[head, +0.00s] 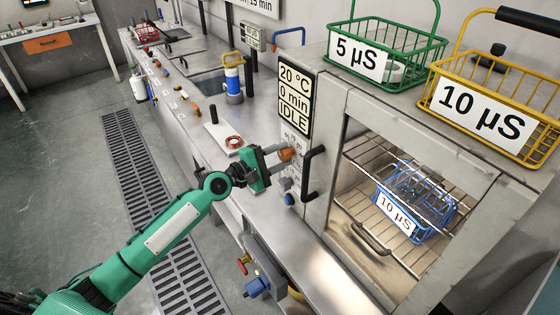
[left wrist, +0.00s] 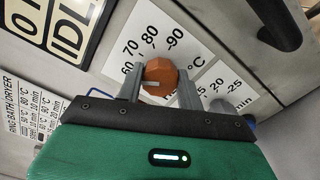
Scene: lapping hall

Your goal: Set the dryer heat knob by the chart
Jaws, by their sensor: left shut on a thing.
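The dryer (head: 322,205) stands at right, its display (head: 295,98) reading 20 °C, 0 min, IDLE. The orange-brown heat knob (head: 286,154) is on its front panel; it also shows in the left wrist view (left wrist: 162,72). A pale mark on the knob points left, near or below the 60 on the °C scale (left wrist: 150,40). My left gripper (head: 278,154) is shut on the knob, one finger on each side in the left wrist view (left wrist: 158,90). A printed chart (left wrist: 35,108) headed with "BATH DRYER" shows partly at left there. My right gripper is not in view.
A blue basket (head: 396,222) labelled 10 µS sits inside the dryer. A green basket labelled 5 µS (head: 358,53) and a yellow one labelled 10 µS (head: 484,112) stand on top. A black handle (head: 313,172) juts out close beside the heat knob.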

